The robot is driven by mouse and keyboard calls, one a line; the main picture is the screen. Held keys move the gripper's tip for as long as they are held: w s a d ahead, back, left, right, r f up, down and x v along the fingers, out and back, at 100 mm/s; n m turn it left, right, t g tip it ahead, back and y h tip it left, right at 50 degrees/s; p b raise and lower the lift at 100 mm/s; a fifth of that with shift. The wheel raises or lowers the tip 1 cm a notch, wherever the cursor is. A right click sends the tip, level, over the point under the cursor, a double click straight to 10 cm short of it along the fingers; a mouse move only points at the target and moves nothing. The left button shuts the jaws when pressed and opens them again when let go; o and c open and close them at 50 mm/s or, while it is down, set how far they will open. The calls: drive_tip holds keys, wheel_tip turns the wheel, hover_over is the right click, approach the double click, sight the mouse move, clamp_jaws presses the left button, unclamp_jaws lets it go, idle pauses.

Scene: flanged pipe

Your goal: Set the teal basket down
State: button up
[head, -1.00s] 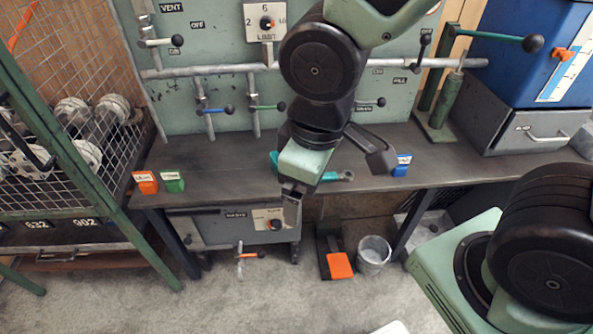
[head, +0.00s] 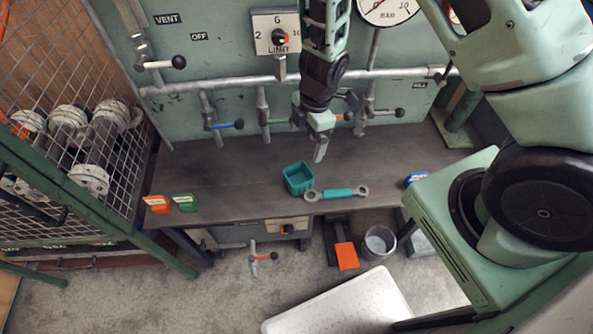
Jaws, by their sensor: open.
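The small teal basket (head: 299,179) stands upright on the dark bench top (head: 235,178), a little back from its front edge, and it looks empty. My gripper (head: 320,150) is above the bench, behind and to the right of the basket, apart from it. Its jaws are open and hold nothing. One finger shows clearly, pointing down; the other is mostly hidden.
Orange (head: 157,204) and green (head: 184,202) tags stand at the left front. Valve levers, one with a blue handle (head: 225,125), stick out behind. The bench's middle left is clear.

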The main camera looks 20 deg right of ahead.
drive_tip(key=b, duration=0.6)
approach(296, 184)
drive_tip(key=f, duration=0.1)
drive_tip(key=f+b, duration=0.1)
drive_tip(key=f, duration=0.1)
drive_tip(key=f+b, duration=0.1)
drive_tip(key=f, duration=0.1)
drive_tip(key=shift+s+a, duration=0.1)
drive_tip(key=shift+a, duration=0.3)
drive_tip(key=c, duration=1.2)
drive_tip(key=shift+o, duration=0.2)
